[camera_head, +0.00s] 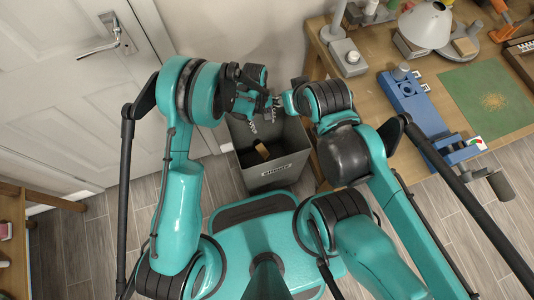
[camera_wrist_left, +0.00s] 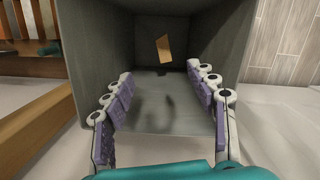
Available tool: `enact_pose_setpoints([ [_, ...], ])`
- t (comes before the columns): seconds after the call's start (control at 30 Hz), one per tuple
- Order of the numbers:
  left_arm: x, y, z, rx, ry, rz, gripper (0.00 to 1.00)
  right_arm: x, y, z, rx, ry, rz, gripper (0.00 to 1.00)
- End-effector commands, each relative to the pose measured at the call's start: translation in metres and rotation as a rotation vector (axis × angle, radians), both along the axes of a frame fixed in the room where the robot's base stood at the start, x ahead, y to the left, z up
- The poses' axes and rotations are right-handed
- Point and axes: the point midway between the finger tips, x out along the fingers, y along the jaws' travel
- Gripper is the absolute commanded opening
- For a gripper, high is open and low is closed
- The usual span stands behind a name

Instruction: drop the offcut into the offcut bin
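The offcut (camera_head: 262,151) is a small tan wooden block inside the grey offcut bin (camera_head: 276,178). The offcut (camera_wrist_left: 163,48) also shows in the left wrist view, deep in the bin (camera_wrist_left: 95,50) and apart from my fingers; I cannot tell whether it rests on the bottom. My left gripper (camera_head: 262,110) is over the bin's far part. In the left wrist view, the left gripper (camera_wrist_left: 165,82) has its two purple-padded fingers spread wide, with nothing between them. My right arm reaches in from the right near the bin; its fingers are hidden.
A wooden workbench (camera_head: 375,65) with a blue vise (camera_head: 412,105), a green mat and a lamp stands right of the bin. A white door (camera_head: 60,90) is behind on the left. A wooden shelf (camera_head: 14,235) stands at the left edge.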

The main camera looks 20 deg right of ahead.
Motion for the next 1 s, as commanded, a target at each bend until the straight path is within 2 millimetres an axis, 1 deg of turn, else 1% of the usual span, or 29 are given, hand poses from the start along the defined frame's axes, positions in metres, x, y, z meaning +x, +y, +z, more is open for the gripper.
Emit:
enact_pose_setpoints([
  [0.17, 0.000, 0.000, 0.002, 0.000, 0.000, 0.000, 0.58, 0.000, 0.000, 0.000, 0.000, 0.000, 0.000, 0.40],
  [0.27, 0.002, 0.001, 0.011, 0.000, 0.000, 0.000, 0.58, 0.000, 0.000, 0.000, 0.000, 0.000, 0.000, 0.40],
  [0.37, 0.004, 0.002, 0.029, 0.000, 0.000, 0.000, 0.58, 0.000, 0.000, 0.000, 0.000, 0.000, 0.000, 0.40],
  [0.6, 0.012, 0.004, 0.081, 0.000, 0.000, 0.001, 0.58, 0.000, 0.000, 0.000, 0.000, 0.000, 0.000, 0.40],
  [0.7, 0.014, 0.005, 0.098, 0.000, 0.000, 0.001, 0.58, 0.000, 0.000, 0.000, 0.000, 0.000, 0.000, 0.40],
  [0.83, 0.016, 0.005, 0.113, 0.000, 0.000, 0.001, 0.58, 0.000, 0.000, 0.000, 0.000, 0.000, 0.000, 0.40],
  [1.0, 0.017, 0.005, 0.119, 0.000, 0.000, 0.000, 0.58, 0.000, 0.000, 0.000, 0.000, 0.000, 0.000, 0.40],
])
